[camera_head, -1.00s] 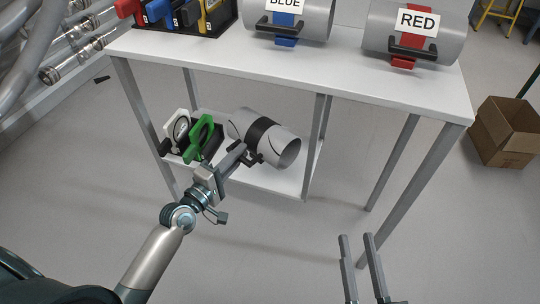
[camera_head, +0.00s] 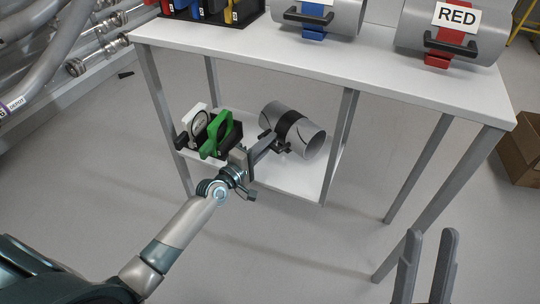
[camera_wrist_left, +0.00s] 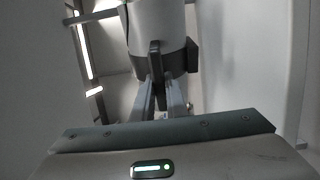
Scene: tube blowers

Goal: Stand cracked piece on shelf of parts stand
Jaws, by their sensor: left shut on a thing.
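The cracked piece (camera_head: 311,137) is a grey cylinder with a black band and a thin dark crack line. It lies on its side, tilted, at the lower white shelf (camera_head: 292,181) of the parts stand; whether it touches the shelf is unclear. My left gripper (camera_head: 272,143) is shut on the black handle at its band. In the left wrist view the fingers (camera_wrist_left: 159,96) meet the dark handle (camera_wrist_left: 156,58) below the grey cylinder (camera_wrist_left: 158,22). My right gripper (camera_head: 431,234) is open and empty at the lower right, away from the shelf.
A black rack (camera_head: 231,143) with a green part (camera_head: 216,136) and a white part (camera_head: 197,121) stands left of the piece. Stand legs (camera_head: 341,145) flank the shelf. Above is the white tabletop (camera_head: 330,62) with BLUE and RED (camera_head: 455,16) cylinders. A cardboard box (camera_head: 521,150) is at right.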

